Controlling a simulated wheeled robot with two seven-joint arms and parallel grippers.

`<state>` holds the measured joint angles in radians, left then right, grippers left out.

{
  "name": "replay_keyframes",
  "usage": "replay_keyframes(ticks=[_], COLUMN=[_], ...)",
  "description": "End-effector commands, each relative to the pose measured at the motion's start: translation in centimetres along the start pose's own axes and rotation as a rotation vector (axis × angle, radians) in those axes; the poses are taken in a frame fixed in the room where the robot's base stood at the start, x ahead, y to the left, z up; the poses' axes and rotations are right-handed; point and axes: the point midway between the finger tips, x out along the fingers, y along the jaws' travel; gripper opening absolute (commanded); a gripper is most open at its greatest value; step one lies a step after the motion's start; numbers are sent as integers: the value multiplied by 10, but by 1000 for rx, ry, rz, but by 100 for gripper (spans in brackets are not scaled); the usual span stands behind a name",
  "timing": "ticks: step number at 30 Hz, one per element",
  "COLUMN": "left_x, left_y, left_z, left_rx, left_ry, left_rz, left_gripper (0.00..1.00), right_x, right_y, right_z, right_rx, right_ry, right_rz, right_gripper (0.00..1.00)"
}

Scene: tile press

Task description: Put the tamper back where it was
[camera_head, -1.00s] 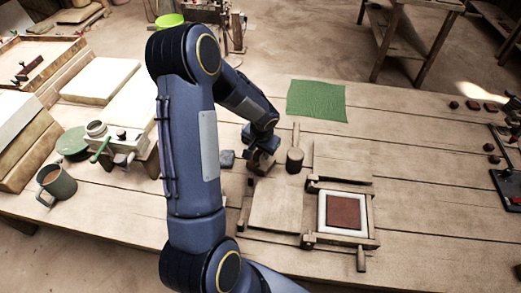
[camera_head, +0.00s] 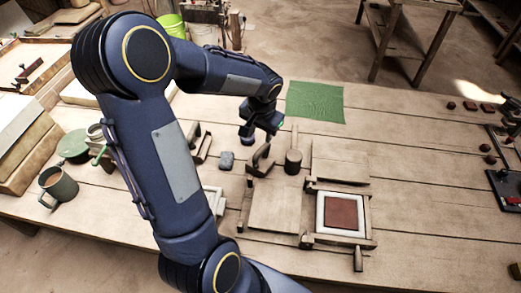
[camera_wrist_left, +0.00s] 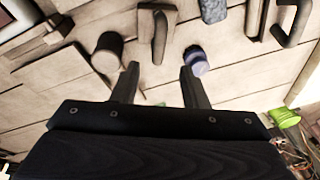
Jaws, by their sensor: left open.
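My left gripper (camera_head: 259,134) is open and empty, above the table behind the block. Its two spread fingers show in the left wrist view (camera_wrist_left: 160,70) with only tabletop between them. My right gripper is not in view.
A hinged wooden press (camera_head: 375,243) with a red-brown tile (camera_head: 341,212) lies in front. A blue-grey lump (camera_head: 226,160) and a wooden bow-shaped tool (camera_head: 203,147) lie to the left. A green cloth (camera_head: 316,102) lies behind. A mug (camera_head: 60,187) stands far left.

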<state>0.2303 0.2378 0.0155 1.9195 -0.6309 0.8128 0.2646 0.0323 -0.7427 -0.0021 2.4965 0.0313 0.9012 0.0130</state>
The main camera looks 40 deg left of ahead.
Motion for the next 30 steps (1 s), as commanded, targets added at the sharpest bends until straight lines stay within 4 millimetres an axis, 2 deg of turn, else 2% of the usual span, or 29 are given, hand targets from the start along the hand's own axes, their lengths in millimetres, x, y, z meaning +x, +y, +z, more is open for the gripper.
replay_keyframes(ticks=[2,5,9,12,16,21,30], left_x=[-24,-59,-102,-120,-132,-136,-137], left_y=[5,20,50,72,95,110,112], left_z=[13,42,96,131,164,183,184], left_rx=[-17,-46,-82,-95,-101,-102,-102], left_ry=[28,71,146,199,250,283,285], left_rz=[29,100,235,333,436,503,509], left_gripper=[40,40,40,40,40,40,40], right_x=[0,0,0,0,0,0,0], right_y=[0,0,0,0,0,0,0], right_z=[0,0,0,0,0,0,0], right_rx=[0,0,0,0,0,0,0], right_ry=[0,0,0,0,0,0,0], right_rz=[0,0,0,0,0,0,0], right_gripper=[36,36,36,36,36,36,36])
